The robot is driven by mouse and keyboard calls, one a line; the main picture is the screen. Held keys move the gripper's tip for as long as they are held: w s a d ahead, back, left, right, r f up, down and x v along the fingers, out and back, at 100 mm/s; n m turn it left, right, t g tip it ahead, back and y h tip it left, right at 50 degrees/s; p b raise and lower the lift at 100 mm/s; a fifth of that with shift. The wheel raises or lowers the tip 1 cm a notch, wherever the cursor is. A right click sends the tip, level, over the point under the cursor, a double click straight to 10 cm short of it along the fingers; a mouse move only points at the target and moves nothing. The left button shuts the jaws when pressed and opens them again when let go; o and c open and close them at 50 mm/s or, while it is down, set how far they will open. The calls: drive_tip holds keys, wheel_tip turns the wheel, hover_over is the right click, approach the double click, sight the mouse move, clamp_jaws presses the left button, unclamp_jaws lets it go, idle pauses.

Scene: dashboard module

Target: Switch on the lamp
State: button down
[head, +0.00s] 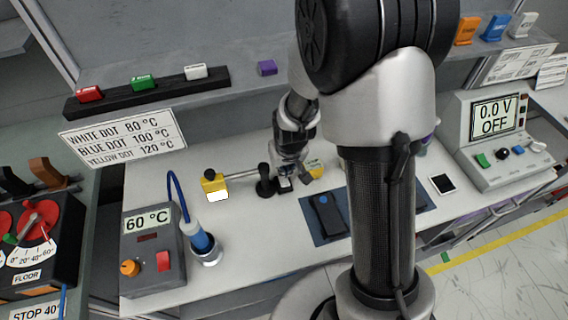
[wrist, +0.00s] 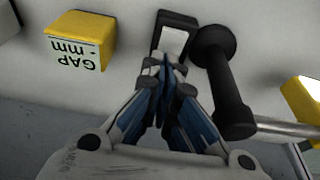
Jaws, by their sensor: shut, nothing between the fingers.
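No thing in view is plainly marked as the lamp, and I cannot tell which it is. My gripper (head: 286,181) is low over the white bench, beside a black post (head: 265,180). In the wrist view my gripper (wrist: 165,68) has its fingers shut together and empty. Its tips are close to a small black-framed piece with a pale face (wrist: 173,40); I cannot tell if they touch it. The black post also shows in the wrist view (wrist: 226,85), close to the right of the fingers. My arm hides part of the bench in the head view.
A yellow block labelled GAP (wrist: 80,38) is left of the fingers in the wrist view. Another yellow block (head: 214,185) joins the post by a metal rod. A 60 °C station (head: 152,250) stands front left, a 0.0 V OFF supply (head: 497,145) at right.

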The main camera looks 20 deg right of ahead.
idle(0.3)
drive_tip(key=shift+w+f+g+p, duration=0.15)
drive_tip(key=shift+g+p, duration=0.15)
drive_tip(key=shift+p, duration=0.2)
drive_tip(key=shift+w+f+g, duration=0.1)
drive_tip(key=shift+f+g, duration=0.2)
drive_tip(key=shift+f, duration=0.1)
drive_tip(key=shift+s, duration=0.2)
drive_tip(key=shift+s, duration=0.1)
